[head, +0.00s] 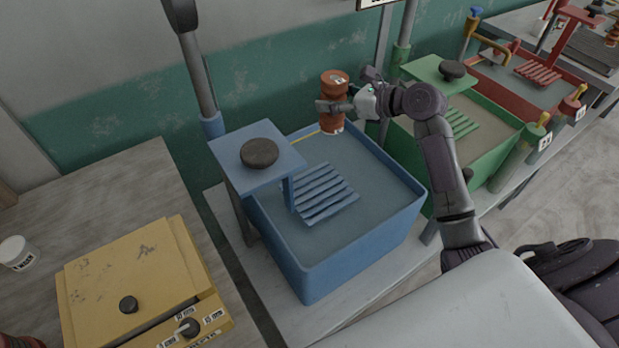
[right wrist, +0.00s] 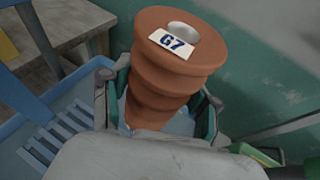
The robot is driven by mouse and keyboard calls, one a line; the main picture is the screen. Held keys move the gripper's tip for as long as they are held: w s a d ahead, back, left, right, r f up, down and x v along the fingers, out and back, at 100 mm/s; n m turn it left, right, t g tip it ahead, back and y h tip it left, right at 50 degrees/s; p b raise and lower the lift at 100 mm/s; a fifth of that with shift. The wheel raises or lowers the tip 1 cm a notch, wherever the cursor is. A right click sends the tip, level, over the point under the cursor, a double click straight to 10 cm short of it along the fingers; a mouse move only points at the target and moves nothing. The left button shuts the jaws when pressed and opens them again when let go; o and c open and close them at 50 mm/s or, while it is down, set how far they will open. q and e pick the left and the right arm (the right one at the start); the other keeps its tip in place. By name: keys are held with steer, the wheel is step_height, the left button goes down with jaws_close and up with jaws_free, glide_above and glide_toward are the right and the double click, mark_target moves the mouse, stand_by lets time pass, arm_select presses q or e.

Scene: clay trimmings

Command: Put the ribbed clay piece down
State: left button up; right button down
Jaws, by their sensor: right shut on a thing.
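The ribbed clay piece (head: 334,84) is a reddish-brown ribbed cylinder. My right gripper (head: 332,107) is shut around its middle and holds it roughly upright over the back of the blue basin (head: 357,262).
The blue basin has a slatted rack (head: 320,193) and a raised blue plate with a dark disc (head: 259,152). A green basin (head: 497,160) and a red basin (head: 570,88) stand to the right. A yellow box (head: 130,265) and white cup (head: 17,252) are at left.

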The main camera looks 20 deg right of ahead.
steer(key=shift+s+a+f+p, duration=0.35)
steer(key=shift+s+a+f, duration=1)
steer(key=shift+f, duration=0.4)
steer(key=shift+s+a+f+p, duration=0.35)
steer(key=shift+s+a+f, duration=0.8)
steer(key=shift+s+f, duration=0.45)
steer(key=shift+s+a+f+p, duration=0.35)
steer(key=shift+s+a+f, duration=0.95)
steer(key=shift+f, duration=0.55)
steer(key=shift+s+f, duration=0.1)
steer(key=shift+f, duration=0.05)
steer(key=shift+c, duration=1.3)
jaws_free()
steer(key=b+v, duration=0.1)
steer(key=v, duration=1.1)
